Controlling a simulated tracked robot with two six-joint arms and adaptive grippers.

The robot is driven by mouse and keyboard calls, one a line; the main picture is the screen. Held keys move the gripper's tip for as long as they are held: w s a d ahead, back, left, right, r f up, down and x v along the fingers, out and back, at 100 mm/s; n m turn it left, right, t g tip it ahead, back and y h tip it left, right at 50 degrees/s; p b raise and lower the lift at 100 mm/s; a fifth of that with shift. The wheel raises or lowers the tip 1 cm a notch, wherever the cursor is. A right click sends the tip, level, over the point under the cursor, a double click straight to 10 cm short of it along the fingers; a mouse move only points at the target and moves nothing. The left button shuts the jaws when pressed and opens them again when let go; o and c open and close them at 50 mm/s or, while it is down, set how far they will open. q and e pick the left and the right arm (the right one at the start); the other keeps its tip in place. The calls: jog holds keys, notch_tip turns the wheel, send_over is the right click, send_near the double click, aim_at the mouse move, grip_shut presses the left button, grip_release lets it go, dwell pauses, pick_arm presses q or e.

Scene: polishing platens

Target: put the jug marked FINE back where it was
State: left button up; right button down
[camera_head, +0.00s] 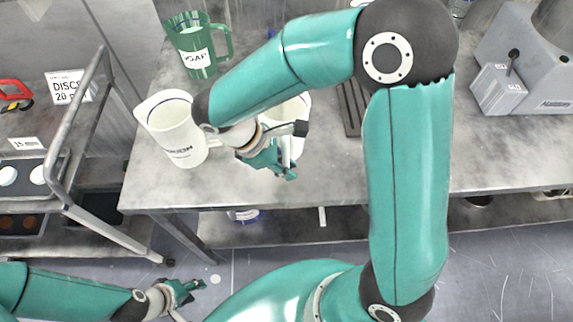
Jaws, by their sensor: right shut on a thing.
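My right gripper (284,167) is over the grey bench and shut on a white jug (291,112). My arm and gripper hide much of this jug, and I cannot read a marking on it. Another white jug (172,122) stands upright on the bench to the left, with dark lettering ending in "ION". A green jug (196,42) with a handle and a white label stands behind it, only partly readable. I cannot read FINE on any jug. My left gripper (190,290) is low at the bottom left, away from the bench; its opening is unclear.
The bench (335,180) has clear room along its front, right of the held jug. A dark slotted rack (352,107) lies behind my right arm. A grey machine (530,70) stands at the right. A metal cart (75,130) is at the left.

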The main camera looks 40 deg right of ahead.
aim_at(284, 136)
jog(key=shift+f, duration=0.2)
jog(key=c, duration=1.1)
grip_release()
jog(key=v, duration=1.2)
jog(key=shift+r, duration=0.15)
